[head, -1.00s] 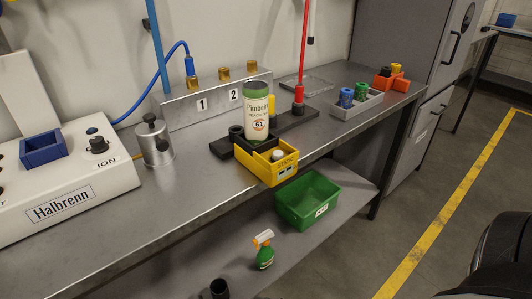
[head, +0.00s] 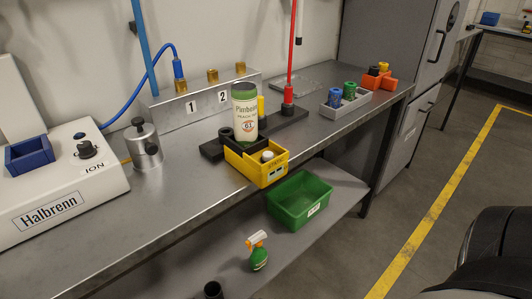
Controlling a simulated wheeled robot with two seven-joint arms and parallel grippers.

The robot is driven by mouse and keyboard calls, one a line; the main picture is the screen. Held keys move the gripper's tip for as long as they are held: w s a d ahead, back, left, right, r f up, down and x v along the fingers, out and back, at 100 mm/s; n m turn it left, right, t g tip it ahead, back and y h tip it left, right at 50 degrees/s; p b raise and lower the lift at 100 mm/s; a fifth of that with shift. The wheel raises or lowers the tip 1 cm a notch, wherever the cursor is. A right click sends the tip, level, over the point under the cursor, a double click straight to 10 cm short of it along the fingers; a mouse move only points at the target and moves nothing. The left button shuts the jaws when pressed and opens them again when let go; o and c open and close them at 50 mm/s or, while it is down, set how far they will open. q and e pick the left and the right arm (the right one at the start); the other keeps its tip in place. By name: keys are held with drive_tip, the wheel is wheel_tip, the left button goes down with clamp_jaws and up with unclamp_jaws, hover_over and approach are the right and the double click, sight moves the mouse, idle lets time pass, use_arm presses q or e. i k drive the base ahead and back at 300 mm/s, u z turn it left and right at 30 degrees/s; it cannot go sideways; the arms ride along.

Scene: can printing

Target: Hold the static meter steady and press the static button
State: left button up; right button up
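The static meter (head: 268,175) is a yellow box marked STATIC at the front edge of the metal bench. A pale round knob or button (head: 267,156) shows at its top. A black stand (head: 213,148) sits behind it, with a tall can (head: 244,118) with a printed label standing upright there. The can's lower end is partly hidden by the meter. Neither of my grippers shows in the head view.
A white Halbrenn ION unit (head: 60,190) and a metal cylinder (head: 145,150) stand left on the bench. A grey tray (head: 345,108) and orange blocks (head: 378,82) are at right. A green bin (head: 300,200) and spray bottle (head: 258,252) sit on the lower shelf.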

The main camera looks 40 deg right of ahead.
sight(267, 155)
drive_tip(key=z, duration=0.65)
drive_tip(key=k, duration=0.2)
drive_tip(key=z, duration=0.05)
